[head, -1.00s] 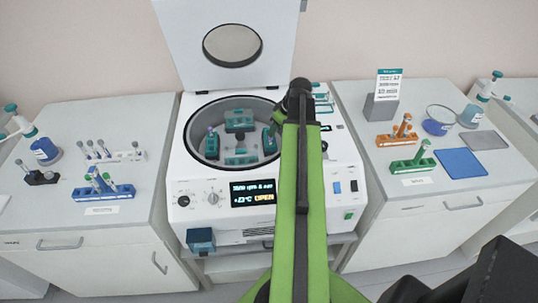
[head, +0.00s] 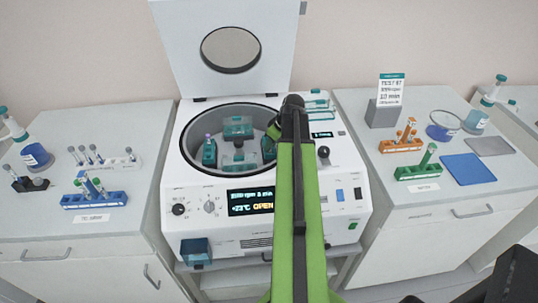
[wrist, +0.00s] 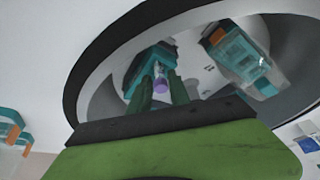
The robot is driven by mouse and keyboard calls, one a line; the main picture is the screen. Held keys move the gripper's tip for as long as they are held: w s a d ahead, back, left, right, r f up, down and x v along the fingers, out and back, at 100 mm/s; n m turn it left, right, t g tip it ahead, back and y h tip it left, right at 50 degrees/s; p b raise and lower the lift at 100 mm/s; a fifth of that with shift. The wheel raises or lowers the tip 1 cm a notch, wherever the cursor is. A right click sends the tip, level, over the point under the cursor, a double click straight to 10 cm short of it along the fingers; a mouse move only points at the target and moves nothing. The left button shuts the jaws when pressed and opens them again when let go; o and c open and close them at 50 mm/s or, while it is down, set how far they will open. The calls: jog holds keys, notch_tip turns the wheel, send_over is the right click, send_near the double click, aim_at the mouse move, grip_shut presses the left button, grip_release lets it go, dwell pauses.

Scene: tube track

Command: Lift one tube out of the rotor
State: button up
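The white centrifuge (head: 260,225) stands with its lid (head: 222,48) up and its display reading OPEN. Teal buckets sit in the rotor bowl, one at the back (head: 238,127) and one at the left (head: 209,155). A purple-capped tube (head: 208,137) stands in the left bucket. My gripper (head: 271,138) reaches down into the right side of the bowl. In the wrist view its two green fingers (wrist: 163,92) are apart, and a purple cap (wrist: 160,85) shows between them; I cannot tell whether they touch it. Another bucket (wrist: 245,62) there has an orange cap (wrist: 217,36).
A blue rack (head: 94,200) and a pale rack (head: 105,162) with tubes stand on the left bench. Orange (head: 400,146) and green (head: 418,172) racks and a blue mat (head: 467,168) are on the right bench. The bowl rim (head: 183,150) surrounds the buckets.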

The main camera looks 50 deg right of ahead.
grip_shut()
notch_tip(320, 180, up, 10)
jog(key=p, duration=1)
notch_tip(320, 180, up, 5)
jog(key=p, duration=0.4)
jog(key=shift+f+p, duration=0.1)
jog(key=shift+p, duration=0.3)
jog(key=shift+r+p, duration=0.3)
